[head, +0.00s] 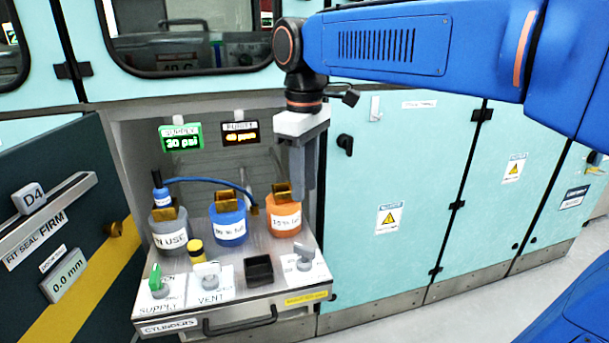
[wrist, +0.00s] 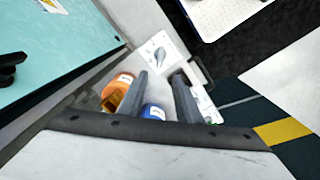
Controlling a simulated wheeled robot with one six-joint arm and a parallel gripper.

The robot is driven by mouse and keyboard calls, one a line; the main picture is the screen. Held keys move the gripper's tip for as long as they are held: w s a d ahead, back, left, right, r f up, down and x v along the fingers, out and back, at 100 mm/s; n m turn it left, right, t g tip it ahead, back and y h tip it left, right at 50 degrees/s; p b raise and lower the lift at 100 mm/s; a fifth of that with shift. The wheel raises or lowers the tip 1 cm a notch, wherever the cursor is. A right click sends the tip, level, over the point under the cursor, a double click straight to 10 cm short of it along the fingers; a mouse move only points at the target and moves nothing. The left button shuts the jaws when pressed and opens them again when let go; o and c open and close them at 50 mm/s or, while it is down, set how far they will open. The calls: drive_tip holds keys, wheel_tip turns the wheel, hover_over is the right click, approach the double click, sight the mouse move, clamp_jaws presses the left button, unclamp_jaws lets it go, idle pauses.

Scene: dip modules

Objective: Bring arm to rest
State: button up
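My blue arm reaches in from the upper right in the head view. The orange cylinder also shows in the wrist view (wrist: 115,91), left of the fingers. The blue cylinder (head: 230,225) stands left of the orange one, and its top shows between the fingers in the wrist view (wrist: 153,111).
A grey cylinder (head: 168,229) marked in use has a blue hose (head: 205,180) at its top. SUPPLY (head: 158,284) and VENT (head: 208,274) knobs sit at the drawer front. A dark open door (head: 65,230) stands left. Teal cabinets (head: 400,190) and clear floor lie right.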

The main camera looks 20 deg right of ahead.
drive_tip(key=shift+r, duration=0.6)
drive_tip(key=s+d+f+m+t, duration=0.2)
drive_tip(key=s+d+f+m, duration=0.2)
drive_tip(key=f, duration=0.5)
drive_tip(key=s+d+f+m+t, duration=0.2)
drive_tip(key=s+d+f+m, duration=0.3)
drive_tip(key=s+d+f, duration=0.4)
drive_tip(key=shift+s+d+f+t, duration=0.25)
drive_tip(key=shift+s+f+t, duration=0.2)
drive_tip(key=shift+s, duration=0.55)
idle(1.8)
